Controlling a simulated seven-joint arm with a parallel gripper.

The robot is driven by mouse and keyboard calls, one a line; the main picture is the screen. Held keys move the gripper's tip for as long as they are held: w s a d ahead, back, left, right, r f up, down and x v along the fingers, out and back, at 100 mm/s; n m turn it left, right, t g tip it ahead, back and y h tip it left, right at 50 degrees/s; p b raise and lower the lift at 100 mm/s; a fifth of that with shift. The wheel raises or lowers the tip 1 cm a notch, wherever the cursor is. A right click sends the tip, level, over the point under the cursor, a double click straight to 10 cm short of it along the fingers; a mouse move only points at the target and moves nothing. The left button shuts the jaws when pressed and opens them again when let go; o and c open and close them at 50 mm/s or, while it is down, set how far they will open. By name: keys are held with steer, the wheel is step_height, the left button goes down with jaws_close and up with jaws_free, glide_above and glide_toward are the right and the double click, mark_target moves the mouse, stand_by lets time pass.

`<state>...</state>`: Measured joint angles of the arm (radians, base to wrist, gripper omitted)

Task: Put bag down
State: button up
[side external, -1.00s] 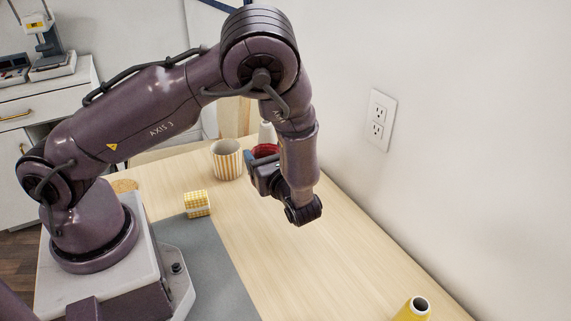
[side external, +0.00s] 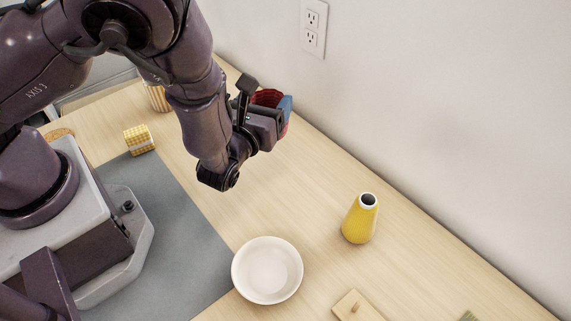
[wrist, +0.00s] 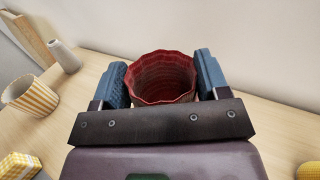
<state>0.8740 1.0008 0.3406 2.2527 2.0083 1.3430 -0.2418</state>
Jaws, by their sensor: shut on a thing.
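My gripper (side external: 266,114) is shut on a red, crinkled, open-topped bag (side external: 268,97). In the wrist view the bag (wrist: 162,78) sits upright between my two blue fingers, its open mouth showing. In the side view the bag is near the wall-side edge of the wooden table (side external: 290,190), partly covered by my gripper. Its bottom is hidden, so I cannot tell whether it touches the table.
A yellow vase (side external: 360,220) and a white bowl (side external: 267,271) stand on the table's near part. A striped cup (wrist: 32,97), a yellow checked box (side external: 139,139) and a pale bottle (wrist: 64,56) are farther back. The wall runs close along the table.

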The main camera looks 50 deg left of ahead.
steer(key=d+h, duration=0.1)
steer(key=w+d+f+m+t+h, duration=0.1)
steer(key=d+m+h, duration=0.1)
steer(key=shift+w+d+f+t, duration=0.2)
steer(key=shift+w+f+t, duration=0.05)
steer(key=shift+t, duration=0.05)
steer(key=shift+h, duration=0.4)
steer(key=shift+f, duration=3.75)
steer(key=shift+f, duration=0.2)
steer(key=o, duration=0.9)
steer(key=shift+r, duration=0.1)
